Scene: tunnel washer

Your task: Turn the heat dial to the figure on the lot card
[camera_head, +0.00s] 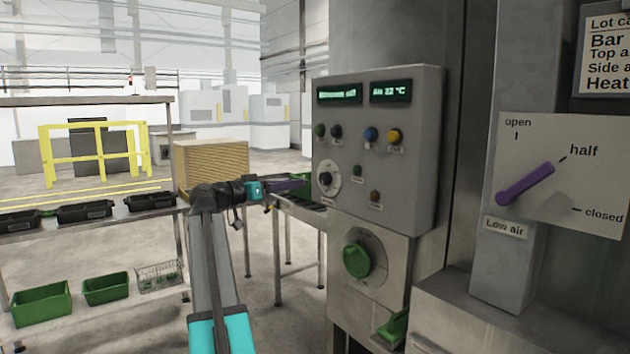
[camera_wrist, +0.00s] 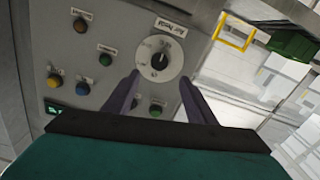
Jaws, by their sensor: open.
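The heat dial (camera_head: 326,180) is a small black knob on a white round plate, low on the left of the grey control panel (camera_head: 408,190). In the wrist view the dial (camera_wrist: 159,62) lies ahead, between my fingertips, under a label that seems to read "Air heat". Its scale figures are too small to read. My gripper (camera_head: 300,184) is open and empty, just left of the dial; its two purple fingers (camera_wrist: 158,80) reach toward the plate. I cannot tell whether they touch it. The lot card (camera_head: 606,55) is cut off at the right edge, so its heat figure is hidden.
The panel has several coloured buttons around the dial and a display (camera_head: 390,92) reading about "Air 22 °C". A green knob (camera_head: 357,261) is below. A bench (camera_head: 100,222) with black trays stands left.

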